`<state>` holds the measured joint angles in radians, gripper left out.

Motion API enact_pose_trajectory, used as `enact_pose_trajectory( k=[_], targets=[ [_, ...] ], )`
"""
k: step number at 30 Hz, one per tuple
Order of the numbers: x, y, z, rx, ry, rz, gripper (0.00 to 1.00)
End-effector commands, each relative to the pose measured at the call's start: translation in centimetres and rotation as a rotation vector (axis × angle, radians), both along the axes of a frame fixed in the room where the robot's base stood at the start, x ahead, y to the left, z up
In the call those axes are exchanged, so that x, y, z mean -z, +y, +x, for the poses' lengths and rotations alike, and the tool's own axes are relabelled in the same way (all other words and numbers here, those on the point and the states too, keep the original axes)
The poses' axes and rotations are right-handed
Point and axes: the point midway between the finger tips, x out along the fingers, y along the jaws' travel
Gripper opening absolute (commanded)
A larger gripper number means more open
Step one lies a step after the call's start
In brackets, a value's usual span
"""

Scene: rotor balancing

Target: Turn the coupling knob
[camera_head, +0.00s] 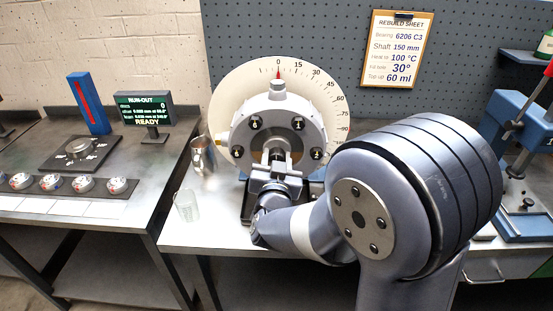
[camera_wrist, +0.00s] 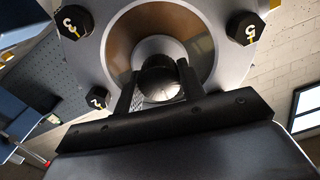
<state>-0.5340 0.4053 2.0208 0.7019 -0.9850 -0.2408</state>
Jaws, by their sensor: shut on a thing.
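The coupling knob (camera_wrist: 160,84) is a dark, rounded piece with a shiny grey face at the centre of the rotor. My gripper (camera_wrist: 162,90) has one finger on each side of it and is shut on it in the wrist view. In the head view my gripper (camera_head: 275,165) reaches the middle of the grey rotor flange (camera_head: 240,137), and it hides most of the knob. Numbered black bolts ring the flange. A round dial plate (camera_head: 322,92) stands behind it, with a red pointer (camera_head: 278,73) at 0.
A run-out display (camera_head: 145,110) reading READY stands on the left bench. A metal jug (camera_head: 202,153) and a clear glass (camera_head: 187,206) stand left of the rotor. A rebuild sheet (camera_head: 396,50) hangs on the pegboard. A blue press (camera_head: 520,150) stands at the right.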

Motion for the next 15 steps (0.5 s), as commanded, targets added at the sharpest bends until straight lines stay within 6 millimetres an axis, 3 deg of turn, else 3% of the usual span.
enact_pose_trajectory(
  k=[15],
  targets=[
    [0.5, -0.03, -0.01, -0.001, -0.011, 0.224, 0.15]
  ],
)
